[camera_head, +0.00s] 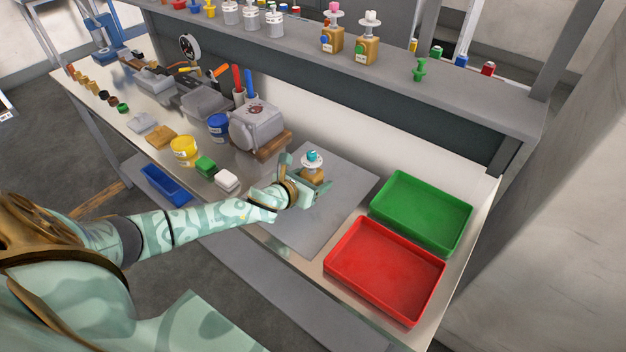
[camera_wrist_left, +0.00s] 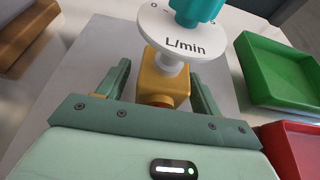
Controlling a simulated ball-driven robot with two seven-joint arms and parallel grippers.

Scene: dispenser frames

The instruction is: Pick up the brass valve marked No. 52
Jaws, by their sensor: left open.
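A brass valve (camera_head: 313,174) with a white dial and a teal knob stands on the grey mat (camera_head: 345,174). It also shows in the left wrist view (camera_wrist_left: 165,84), where its dial reads L/min; I cannot read a No. 52 on it. My left gripper (camera_head: 308,183) is open, with one finger on each side of the brass body. In the wrist view a gap shows on both sides of the body. Two more brass valves, one with a pink knob (camera_head: 332,40) and one with a white knob (camera_head: 368,49), stand on the shelf. My right gripper is not in view.
A green tray (camera_head: 422,244) and a red tray (camera_head: 350,283) lie right of the mat. A grey machine on a wooden board (camera_head: 257,125), a blue tub (camera_head: 218,126) and a yellow tub (camera_head: 184,151) stand left. The shelf (camera_head: 455,93) runs behind.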

